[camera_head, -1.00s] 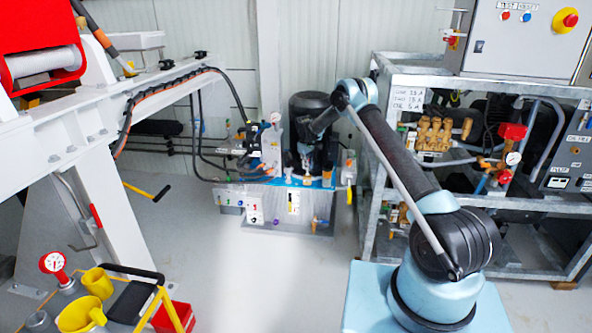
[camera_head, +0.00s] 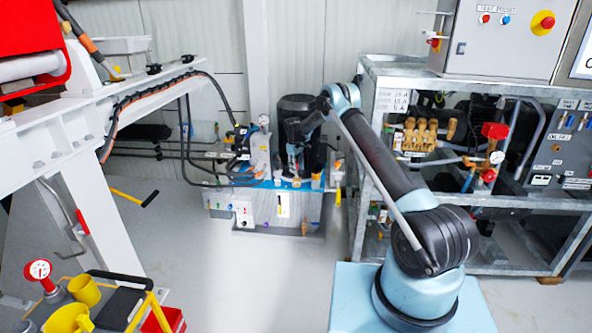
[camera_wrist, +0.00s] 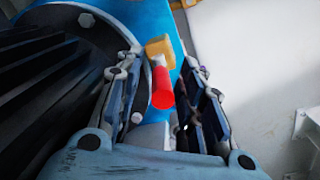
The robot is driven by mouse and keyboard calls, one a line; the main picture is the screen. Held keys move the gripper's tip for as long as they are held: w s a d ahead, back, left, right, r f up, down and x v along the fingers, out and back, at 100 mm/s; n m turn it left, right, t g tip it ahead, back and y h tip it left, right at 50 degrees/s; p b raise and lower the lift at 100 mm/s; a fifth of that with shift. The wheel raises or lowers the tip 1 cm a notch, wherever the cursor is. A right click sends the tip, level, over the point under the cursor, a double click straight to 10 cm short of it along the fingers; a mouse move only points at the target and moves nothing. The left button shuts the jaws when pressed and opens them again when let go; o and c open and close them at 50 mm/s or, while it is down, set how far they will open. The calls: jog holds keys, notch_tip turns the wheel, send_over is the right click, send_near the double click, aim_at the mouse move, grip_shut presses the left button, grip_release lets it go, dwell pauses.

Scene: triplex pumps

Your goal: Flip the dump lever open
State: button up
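In the wrist view a red cylindrical handle (camera_wrist: 161,88), probably the dump lever, sticks out from a brass-coloured block (camera_wrist: 159,47). My gripper (camera_wrist: 166,68) is open, with one finger on each side of the red handle. A gap shows between the handle and the right finger; I cannot tell whether the left finger touches it. In the head view my gripper (camera_head: 293,160) is down in front of the black motor of the hydraulic unit (camera_head: 270,205). The handle is too small or hidden to pick out there.
The black ribbed motor (camera_wrist: 45,75) stands close to the left finger in the wrist view. Hoses run left to the white steel frame (camera_head: 95,185). The galvanised pump frame (camera_head: 385,70) stands to the right. Grey floor (camera_head: 240,275) is clear in front.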

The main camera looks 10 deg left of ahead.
jog(key=shift+r, duration=0.1)
jog(key=r, duration=1.1)
jog(key=shift+s+a+r, duration=0.35)
jog(key=shift+s+a, duration=0.05)
